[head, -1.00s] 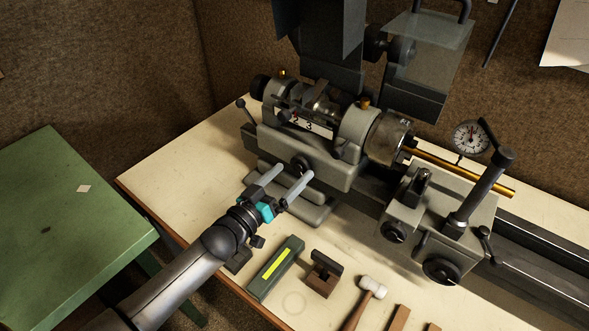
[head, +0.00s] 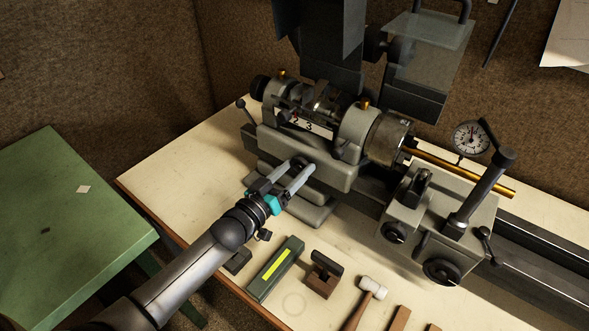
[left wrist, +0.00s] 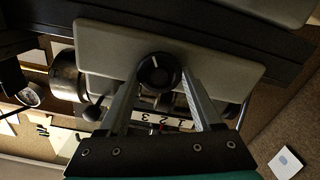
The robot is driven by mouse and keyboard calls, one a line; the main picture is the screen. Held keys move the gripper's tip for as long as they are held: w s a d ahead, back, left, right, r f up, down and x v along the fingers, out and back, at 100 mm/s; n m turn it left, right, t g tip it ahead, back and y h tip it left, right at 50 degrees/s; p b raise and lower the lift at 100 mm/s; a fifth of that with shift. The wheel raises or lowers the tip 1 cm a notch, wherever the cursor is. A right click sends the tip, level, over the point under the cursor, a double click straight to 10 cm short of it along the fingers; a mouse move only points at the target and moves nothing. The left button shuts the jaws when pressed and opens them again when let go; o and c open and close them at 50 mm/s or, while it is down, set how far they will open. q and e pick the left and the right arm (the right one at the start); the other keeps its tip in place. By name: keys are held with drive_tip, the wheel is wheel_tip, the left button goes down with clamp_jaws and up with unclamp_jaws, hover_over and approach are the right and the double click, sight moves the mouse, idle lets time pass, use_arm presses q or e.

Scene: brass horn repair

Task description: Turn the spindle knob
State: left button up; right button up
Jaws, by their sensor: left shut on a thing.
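The spindle knob (left wrist: 158,71) is a round black knob with a white pointer mark on the front of the lathe headstock (head: 320,165). My left gripper (head: 302,168) reaches it from the front, and its two fingers stand on either side of the knob, shut on it. In the left wrist view the fingers (left wrist: 160,88) run up to the knob's two sides. In the head view the fingers hide much of the knob. A white number strip (left wrist: 160,121) with 1, 2 and 3 shows beyond the knob. My right gripper is not in view.
A chuck (head: 388,140) holds a brass rod (head: 455,172), with a dial gauge (head: 471,138) beside it. A green table (head: 70,215) stands at left.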

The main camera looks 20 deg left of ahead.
use_arm(q)
drive_tip(key=c, duration=0.6)
drive_tip(key=shift+m, duration=0.3)
drive_tip(key=shift+m+p, duration=0.35)
drive_tip(key=shift+m, duration=0.85)
drive_tip(key=m, duration=0.2)
drive_tip(key=shift+d+m, duration=0.1)
drive_tip(key=shift+m, duration=0.3)
drive_tip(key=m, duration=0.5)
drive_tip(key=shift+d+m, duration=0.1)
drive_tip(key=shift+m, duration=0.3)
